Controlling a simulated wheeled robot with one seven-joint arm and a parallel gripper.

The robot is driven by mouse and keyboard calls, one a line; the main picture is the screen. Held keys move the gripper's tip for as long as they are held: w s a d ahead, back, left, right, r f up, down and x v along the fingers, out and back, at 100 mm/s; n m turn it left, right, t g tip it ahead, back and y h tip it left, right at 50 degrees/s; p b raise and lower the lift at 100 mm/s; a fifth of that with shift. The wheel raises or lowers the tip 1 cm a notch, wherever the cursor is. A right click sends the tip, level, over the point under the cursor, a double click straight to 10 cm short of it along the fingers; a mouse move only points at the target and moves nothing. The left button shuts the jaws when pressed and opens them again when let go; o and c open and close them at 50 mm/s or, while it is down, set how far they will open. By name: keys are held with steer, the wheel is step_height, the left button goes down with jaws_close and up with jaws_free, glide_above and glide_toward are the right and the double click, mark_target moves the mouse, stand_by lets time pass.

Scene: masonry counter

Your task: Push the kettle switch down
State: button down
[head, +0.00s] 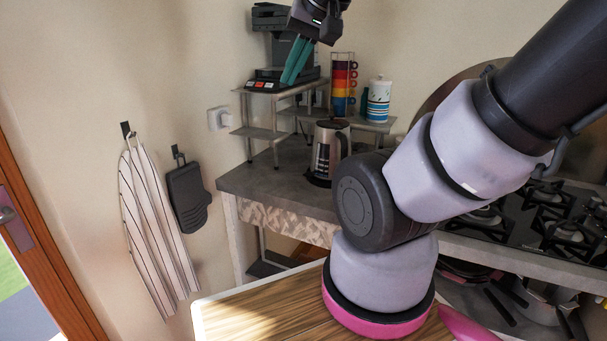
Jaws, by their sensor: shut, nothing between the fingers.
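A black coffee machine (268,82), a rack of coloured cups (343,85) and a striped canister (378,103) stand on the metal shelf (262,133). A gas hob (550,215) is at right. A towel (155,220) and a dark mitt (187,197) hang on the left wall.

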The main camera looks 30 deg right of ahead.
steer(key=m+g+h, duration=0.3)
steer(key=m+g, duration=0.4)
steer(key=m, duration=0.5)
glide_above(307, 175)
step_height(307, 175, down, 27)
steer(key=shift+a+r, duration=0.2)
steer(key=shift+a, duration=0.25)
steer(key=shift+w+d+f, duration=0.1)
steer(key=shift+d+f, duration=0.05)
steer(key=shift+f, duration=1.6)
steer(key=shift+d+f, duration=0.15)
steer(key=shift+f, duration=1.55)
